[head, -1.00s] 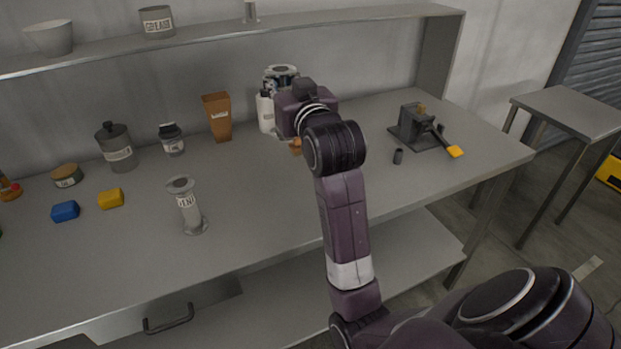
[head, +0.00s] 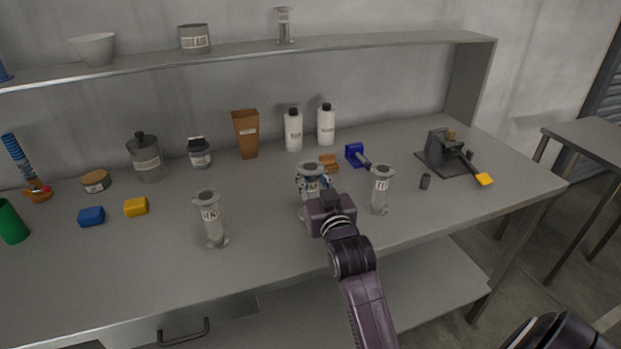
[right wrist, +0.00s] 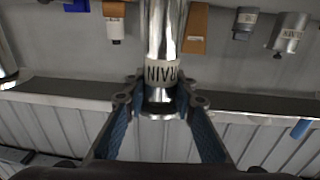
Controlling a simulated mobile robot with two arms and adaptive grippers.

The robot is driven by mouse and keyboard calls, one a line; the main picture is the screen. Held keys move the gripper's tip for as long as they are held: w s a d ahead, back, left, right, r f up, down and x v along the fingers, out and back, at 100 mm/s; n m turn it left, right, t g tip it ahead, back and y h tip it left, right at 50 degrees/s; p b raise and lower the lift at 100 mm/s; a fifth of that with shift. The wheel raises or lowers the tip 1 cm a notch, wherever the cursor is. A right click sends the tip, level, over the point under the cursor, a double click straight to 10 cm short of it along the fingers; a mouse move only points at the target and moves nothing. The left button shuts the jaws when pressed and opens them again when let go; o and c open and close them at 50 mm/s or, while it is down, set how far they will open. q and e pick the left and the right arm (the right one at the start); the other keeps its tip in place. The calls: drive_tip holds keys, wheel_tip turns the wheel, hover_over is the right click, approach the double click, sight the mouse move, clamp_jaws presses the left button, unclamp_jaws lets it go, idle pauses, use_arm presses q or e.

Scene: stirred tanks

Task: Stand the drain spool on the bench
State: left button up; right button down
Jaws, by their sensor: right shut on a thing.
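The drain spool (head: 310,168) is a grey metal tube with flanged ends, upright in the head view at the middle of the bench (head: 270,215). My right gripper (head: 314,187) is shut on it, and my wrist hides its lower front. In the right wrist view the fingers close around the spool (right wrist: 164,35) near one end, by a label whose visible letters read "RAIN". Its base is close to the bench top; I cannot tell whether it touches. My left gripper is not in view.
Similar flanged spools stand left (head: 211,222) and close right (head: 380,190) of the held one. A dark fixture (head: 440,152) stands at right. Bench is clear between the left and held spools.

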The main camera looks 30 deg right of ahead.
drive_tip(key=shift+f, duration=0.4)
drive_tip(key=c, duration=1.6)
unclamp_jaws()
drive_tip(key=shift+f, duration=0.1)
drive_tip(key=shift+s+a, duration=0.1)
drive_tip(key=shift+s, duration=0.05)
drive_tip(key=b+v, duration=0.1)
drive_tip(key=v, duration=1)
drive_tip(key=shift+s+r+b, duration=0.25)
drive_tip(key=shift+s+b, duration=0.05)
drive_tip(key=shift+s, duration=0.05)
drive_tip(key=shift+a, duration=0.1)
